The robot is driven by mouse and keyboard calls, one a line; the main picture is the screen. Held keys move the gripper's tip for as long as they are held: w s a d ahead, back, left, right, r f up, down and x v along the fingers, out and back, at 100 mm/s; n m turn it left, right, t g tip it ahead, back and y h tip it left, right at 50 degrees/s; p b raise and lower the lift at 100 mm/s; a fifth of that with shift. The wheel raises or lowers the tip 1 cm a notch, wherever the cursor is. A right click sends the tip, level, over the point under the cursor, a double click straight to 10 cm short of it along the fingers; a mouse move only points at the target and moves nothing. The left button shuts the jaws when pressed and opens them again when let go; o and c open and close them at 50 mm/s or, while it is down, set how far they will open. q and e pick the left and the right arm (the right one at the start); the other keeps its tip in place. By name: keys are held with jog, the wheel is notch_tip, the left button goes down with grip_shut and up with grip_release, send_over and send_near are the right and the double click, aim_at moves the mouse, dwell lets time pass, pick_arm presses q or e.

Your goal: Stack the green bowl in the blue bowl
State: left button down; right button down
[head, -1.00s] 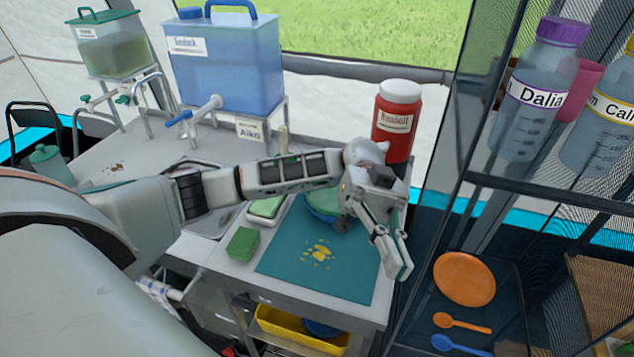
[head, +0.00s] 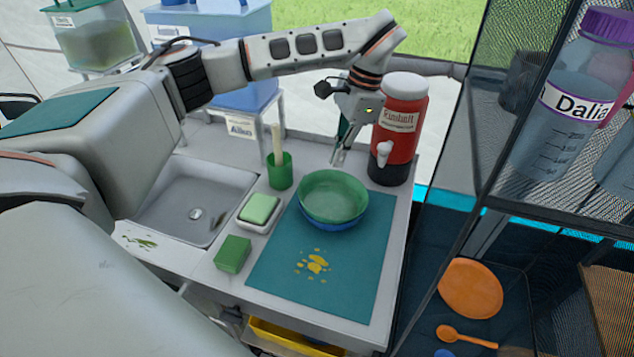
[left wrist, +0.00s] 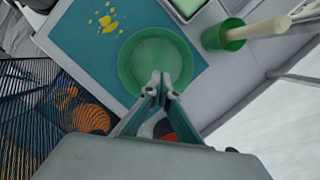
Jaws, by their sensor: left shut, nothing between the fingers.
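The green bowl (head: 333,193) sits upright inside the blue bowl (head: 335,224), of which only the lower outside shows, at the back of the teal mat (head: 345,278). In the left wrist view the green bowl (left wrist: 146,52) lies just beyond the fingertips, and the blue bowl is hidden under it. My left gripper (head: 338,160) is shut and empty, above and behind the bowl's far rim, pointing down. It also shows in the left wrist view (left wrist: 161,84) with its fingertips together. My right gripper is not in view.
A red dispenser (head: 402,130) stands right beside my left gripper. A green cup (head: 280,172) with a handle in it, a soap dish (head: 258,211), a green sponge (head: 233,253) and the sink (head: 190,205) are to the left. A shelf rack (head: 480,200) stands at right. Yellow spots mark the mat.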

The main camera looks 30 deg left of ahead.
aim_at(300, 197)
pick_arm(q)
jog(key=x, duration=1)
jog(key=shift+s+a+r+p, duration=0.1)
jog(key=shift+s+a+p, duration=0.55)
jog(key=shift+s+a, duration=0.65)
jog(key=shift+s, duration=0.15)
jog(key=shift+s+a, duration=0.2)
jog(key=shift+s+a+p, duration=0.35)
jog(key=shift+s+a, duration=0.2)
jog(key=shift+s, duration=0.2)
jog(key=shift+s+a, duration=0.1)
jog(key=shift+a, duration=0.05)
jog(key=shift+w, duration=0.2)
